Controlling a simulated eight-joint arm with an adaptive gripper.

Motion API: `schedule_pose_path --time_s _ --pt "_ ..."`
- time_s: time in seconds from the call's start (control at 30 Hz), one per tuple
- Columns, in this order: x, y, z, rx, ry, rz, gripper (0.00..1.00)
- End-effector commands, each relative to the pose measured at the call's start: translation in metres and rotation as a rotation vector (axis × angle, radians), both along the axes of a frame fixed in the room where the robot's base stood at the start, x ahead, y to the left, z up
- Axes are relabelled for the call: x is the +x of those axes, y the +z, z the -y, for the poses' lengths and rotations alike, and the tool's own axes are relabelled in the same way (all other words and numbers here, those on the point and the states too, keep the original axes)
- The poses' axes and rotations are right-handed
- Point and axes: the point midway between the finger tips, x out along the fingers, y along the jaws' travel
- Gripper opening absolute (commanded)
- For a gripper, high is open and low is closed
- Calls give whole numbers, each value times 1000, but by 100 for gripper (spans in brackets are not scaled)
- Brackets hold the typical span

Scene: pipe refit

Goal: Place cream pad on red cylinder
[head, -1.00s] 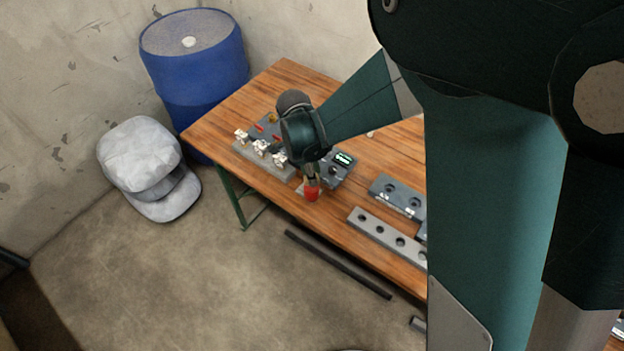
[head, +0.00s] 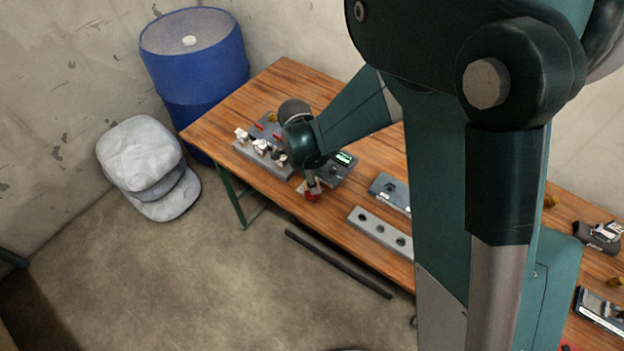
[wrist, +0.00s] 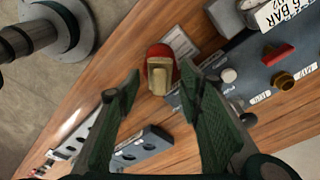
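The red cylinder (wrist: 155,53) stands upright on the wooden table in the wrist view. The cream pad (wrist: 161,76) shows against its near side and top, and appears to rest on it. My gripper (wrist: 160,78) is open, with one green finger on each side of the pad and a visible gap to both. In the head view my gripper (head: 312,184) is low over the red cylinder (head: 313,197) at the table's front edge and hides much of it. I cannot make out the pad in the head view.
A dark panel with valves and a red handle (wrist: 278,54) is close on the right in the wrist view. A pale label plate (wrist: 180,42) lies beside the cylinder. A grey block with holes (head: 377,232) lies along the table's front edge.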

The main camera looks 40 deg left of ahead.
Motion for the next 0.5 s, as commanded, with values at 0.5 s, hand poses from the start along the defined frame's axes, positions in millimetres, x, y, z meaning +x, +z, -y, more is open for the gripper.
schedule_pose_path --time_s 0.5 --pt "0 5 0 0 0 0 36"
